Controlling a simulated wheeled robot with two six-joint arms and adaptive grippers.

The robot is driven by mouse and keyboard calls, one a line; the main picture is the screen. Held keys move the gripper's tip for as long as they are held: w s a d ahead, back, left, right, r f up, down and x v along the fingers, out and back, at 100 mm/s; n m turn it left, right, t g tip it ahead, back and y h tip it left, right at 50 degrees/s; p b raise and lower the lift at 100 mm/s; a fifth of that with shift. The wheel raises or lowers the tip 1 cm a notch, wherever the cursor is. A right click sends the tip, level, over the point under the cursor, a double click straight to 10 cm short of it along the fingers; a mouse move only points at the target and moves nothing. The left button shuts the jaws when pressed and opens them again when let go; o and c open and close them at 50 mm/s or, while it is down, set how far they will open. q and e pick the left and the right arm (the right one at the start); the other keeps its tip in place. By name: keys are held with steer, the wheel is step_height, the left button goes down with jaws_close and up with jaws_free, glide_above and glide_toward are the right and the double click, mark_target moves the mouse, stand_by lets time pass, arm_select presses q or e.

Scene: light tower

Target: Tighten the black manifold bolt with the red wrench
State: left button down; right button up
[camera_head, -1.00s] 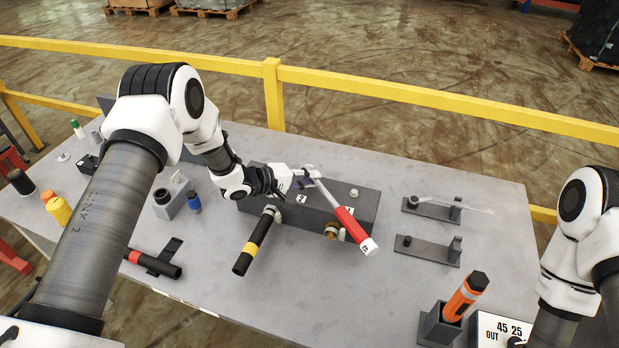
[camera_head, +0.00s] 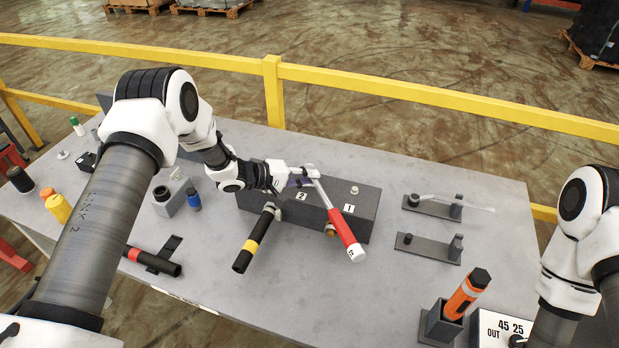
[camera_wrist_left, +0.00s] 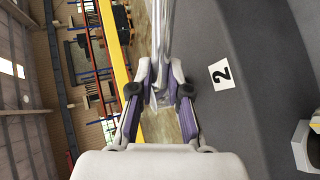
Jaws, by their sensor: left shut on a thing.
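The red wrench has a red handle (camera_head: 346,234) with a pale end and a silver shaft; its handle slants toward the front right over the manifold's edge. My left gripper (camera_head: 306,178) is shut on its silver shaft, which also shows between the fingers in the left wrist view (camera_wrist_left: 161,75). The dark manifold block (camera_head: 280,210) has labels 2 and 1 on top; label 2 also shows in the left wrist view. A small pale bolt (camera_head: 354,190) stands on top near label 1. I cannot make out a black bolt near the wrench head. My right gripper is out of view.
A black tube with a yellow band (camera_head: 254,240) joins the manifold's front. Two dark brackets (camera_head: 428,249) stand to the right, and an orange tool in a holder (camera_head: 465,296) at front right. A grey block (camera_head: 172,198) and blue cylinder (camera_head: 194,199) are left. A yellow rail (camera_head: 420,96) runs behind.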

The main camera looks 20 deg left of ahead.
arm_select(q)
steer(key=shift+a+m+g, duration=0.1)
steer(key=shift+m+g, duration=0.2)
steer(key=shift+s+a+m+g+h, duration=0.1)
steer(key=shift+s+m+g+h, duration=0.05)
steer(key=shift+m+g+h, duration=0.2)
steer(key=shift+r+p, duration=0.8)
step_height(320, 180, up, 4)
steer(key=p, duration=0.3)
steer(key=shift+r, duration=0.2)
